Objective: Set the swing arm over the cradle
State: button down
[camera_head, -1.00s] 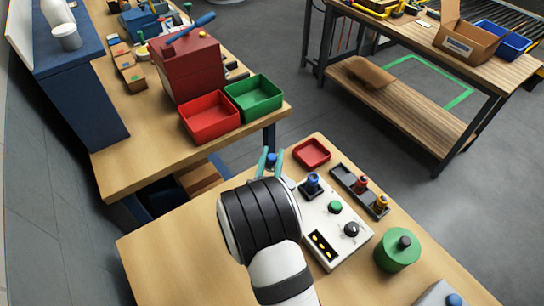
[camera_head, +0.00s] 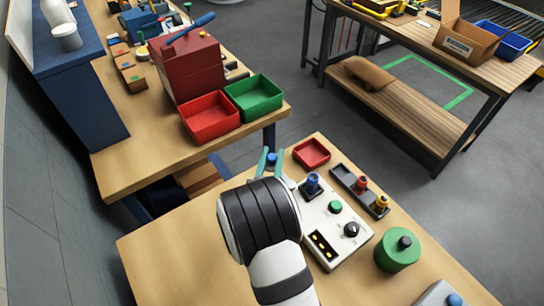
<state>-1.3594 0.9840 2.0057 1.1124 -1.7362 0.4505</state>
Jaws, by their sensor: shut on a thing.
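My gripper (camera_head: 270,159) is at the far left edge of the near table. Its two teal fingers are shut on a blue knob (camera_head: 272,159). What the knob is fixed to is hidden behind my gripper and wrist. I cannot make out a swing arm or a cradle for certain. A white panel (camera_head: 322,220) lies just right of my gripper, partly hidden by my arm. It carries a blue-topped post (camera_head: 313,181), a green button (camera_head: 335,207), a black knob (camera_head: 351,229) and a dark slot with yellow lights.
A red tray (camera_head: 311,153) and a dark rack (camera_head: 347,179) with red and yellow pegs lie beyond the panel. A green cylinder (camera_head: 397,251) stands to the right. The near table's front left is bare. Red and green bins (camera_head: 254,97) sit on another bench.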

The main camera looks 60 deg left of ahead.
jog(key=shift+w+h, duration=0.1)
jog(key=shift+h, duration=0.2)
jog(key=w+d+m+t+h, duration=0.1)
jog(key=w+d+m+h, duration=0.1)
jog(key=m+h, duration=0.5)
jog(key=w+d+m+t+h, duration=0.1)
jog(key=w+d+m+h, duration=0.2)
jog(key=h, duration=1.1)
jog(key=shift+w+d+m+t, duration=0.35)
jog(key=shift+w+m, duration=0.7)
jog(key=shift+m, duration=1.45)
jog(key=c, duration=0.6)
grip_release()
